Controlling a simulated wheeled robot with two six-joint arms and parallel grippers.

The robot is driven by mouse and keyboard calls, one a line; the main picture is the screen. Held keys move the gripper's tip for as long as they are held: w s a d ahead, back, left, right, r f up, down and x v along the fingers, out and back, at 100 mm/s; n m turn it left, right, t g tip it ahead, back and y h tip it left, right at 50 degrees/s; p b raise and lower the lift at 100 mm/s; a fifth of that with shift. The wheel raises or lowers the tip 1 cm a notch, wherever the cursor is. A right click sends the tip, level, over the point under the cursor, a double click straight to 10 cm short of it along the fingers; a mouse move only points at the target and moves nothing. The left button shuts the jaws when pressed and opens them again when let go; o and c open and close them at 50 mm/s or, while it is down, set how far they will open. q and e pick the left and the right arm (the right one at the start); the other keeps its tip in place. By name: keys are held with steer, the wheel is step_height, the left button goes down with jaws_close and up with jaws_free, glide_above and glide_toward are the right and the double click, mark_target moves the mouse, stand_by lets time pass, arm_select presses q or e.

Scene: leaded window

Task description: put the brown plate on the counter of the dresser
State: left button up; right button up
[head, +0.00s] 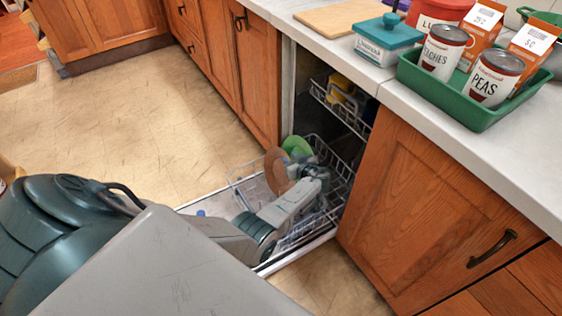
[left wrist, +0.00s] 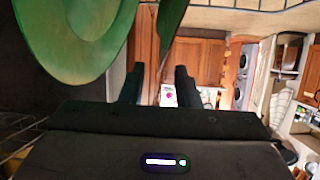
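The brown plate (head: 277,171) stands on edge in the lower rack of the open dishwasher. A green plate (head: 297,146) stands just behind it. My left gripper (head: 312,172) is down in the rack area, just right of the brown plate; its fingertips are hard to make out in the head view. In the left wrist view its two fingers (left wrist: 158,88) are apart with background showing between them. A large green round surface (left wrist: 65,35) fills the upper left there, and another green piece (left wrist: 170,28) hangs above the fingers. My right gripper is out of view.
The dishwasher's lower rack (head: 245,183) is pulled out over its open door. The counter (head: 450,130) above holds a green tray (head: 470,105) with cans, a teal box (head: 388,40) and a cutting board (head: 342,15). Floor at left (head: 130,110) is clear. No dresser is identifiable.

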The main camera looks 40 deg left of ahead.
arm_select(q)
jaws_close()
stand_by(1.4)
